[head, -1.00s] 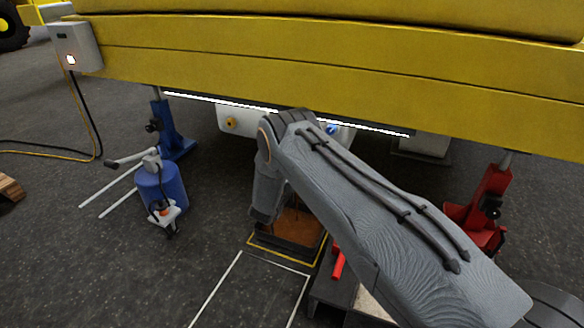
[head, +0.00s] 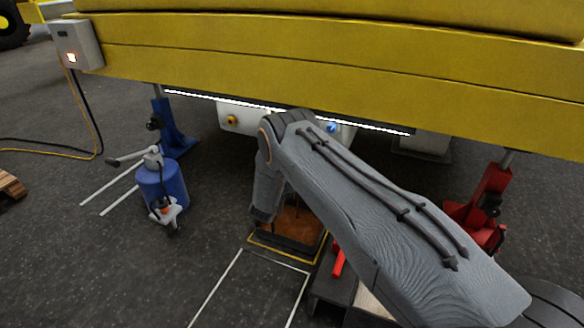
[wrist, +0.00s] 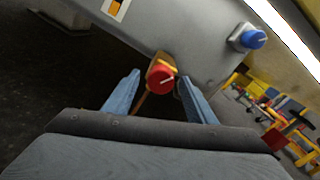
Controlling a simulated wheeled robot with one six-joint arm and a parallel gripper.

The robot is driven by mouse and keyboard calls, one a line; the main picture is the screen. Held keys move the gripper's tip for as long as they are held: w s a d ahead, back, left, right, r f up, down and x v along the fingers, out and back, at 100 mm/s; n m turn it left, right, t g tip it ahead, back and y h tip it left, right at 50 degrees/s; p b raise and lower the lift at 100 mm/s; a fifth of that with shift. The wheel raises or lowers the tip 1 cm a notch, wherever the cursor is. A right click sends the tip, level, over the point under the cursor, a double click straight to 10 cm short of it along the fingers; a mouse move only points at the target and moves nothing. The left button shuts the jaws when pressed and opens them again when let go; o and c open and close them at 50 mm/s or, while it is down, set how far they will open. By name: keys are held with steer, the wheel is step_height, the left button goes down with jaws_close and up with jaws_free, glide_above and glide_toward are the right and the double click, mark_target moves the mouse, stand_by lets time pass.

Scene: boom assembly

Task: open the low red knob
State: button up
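The low red knob (wrist: 160,78), round with a pale line on its face, sits on the low edge of a grey panel (wrist: 190,35) in the wrist view. Yellow shows just behind its rim. My gripper (wrist: 159,80) is open, with one blue-grey finger on either side of the knob. A gap shows between each fingertip and the knob, and I cannot tell how deep the knob lies between them. In the head view my arm hides the red knob and my gripper's fingertips.
A blue knob (wrist: 252,38) sits higher on the panel, to the right. A yellow knob (head: 232,120) is at the panel's left end. The yellow boom (head: 300,65) hangs overhead. Blue (head: 172,130) and red (head: 485,205) stands flank the space; a blue canister (head: 165,190) stands left.

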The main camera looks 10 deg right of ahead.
steer(key=p+v, duration=0.2)
steer(key=v, duration=0.5)
steer(key=shift+s+a, duration=0.2)
steer(key=shift+s, duration=0.15)
